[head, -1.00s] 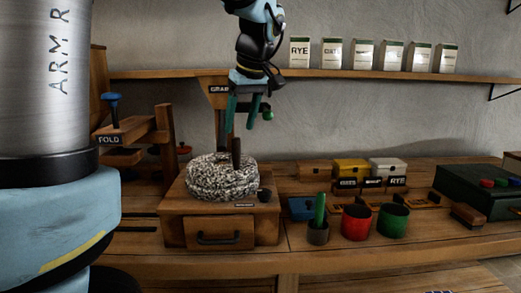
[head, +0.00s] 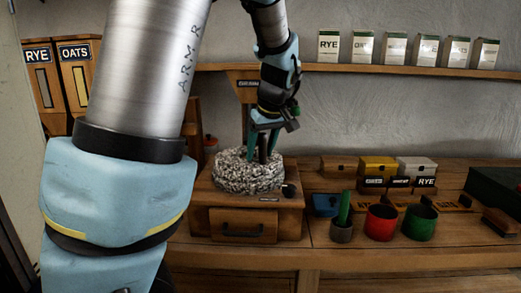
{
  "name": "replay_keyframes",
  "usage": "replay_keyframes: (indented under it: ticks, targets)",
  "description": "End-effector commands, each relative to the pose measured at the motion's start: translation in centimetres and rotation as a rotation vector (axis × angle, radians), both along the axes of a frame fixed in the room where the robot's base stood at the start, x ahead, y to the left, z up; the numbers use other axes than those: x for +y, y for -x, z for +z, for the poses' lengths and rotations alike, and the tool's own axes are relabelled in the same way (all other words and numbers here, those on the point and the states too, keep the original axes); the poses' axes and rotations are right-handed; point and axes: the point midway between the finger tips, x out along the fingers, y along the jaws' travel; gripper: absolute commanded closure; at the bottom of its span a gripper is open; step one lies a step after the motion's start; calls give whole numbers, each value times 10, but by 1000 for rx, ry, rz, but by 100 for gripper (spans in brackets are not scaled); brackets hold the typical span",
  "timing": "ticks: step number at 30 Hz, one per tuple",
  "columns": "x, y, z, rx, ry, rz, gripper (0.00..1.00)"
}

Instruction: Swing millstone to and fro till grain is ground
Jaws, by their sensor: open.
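The speckled grey millstone (head: 249,177) sits on a wooden mill box with a drawer (head: 243,226), left of centre on the bench. Its dark upright handle (head: 262,147) rises from the top of the stone. My gripper (head: 263,140) points down just above the stone, its green fingers open and on either side of the handle. I cannot tell whether a finger touches the handle. A small dark knob (head: 289,191) is on the box's right. The grain and the inside of the drawer are hidden.
Cartons line the shelf (head: 420,70). RYE and OATS bins (head: 80,70) are at far left.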

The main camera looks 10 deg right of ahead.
Motion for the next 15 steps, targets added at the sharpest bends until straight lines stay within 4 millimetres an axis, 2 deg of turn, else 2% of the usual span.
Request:
replay_keyframes:
  ticks: [2, 15]
  targets:
    - [0, 0, 0, 0, 0, 0, 39]
    - [0, 0, 1, 0, 0, 0, 87]
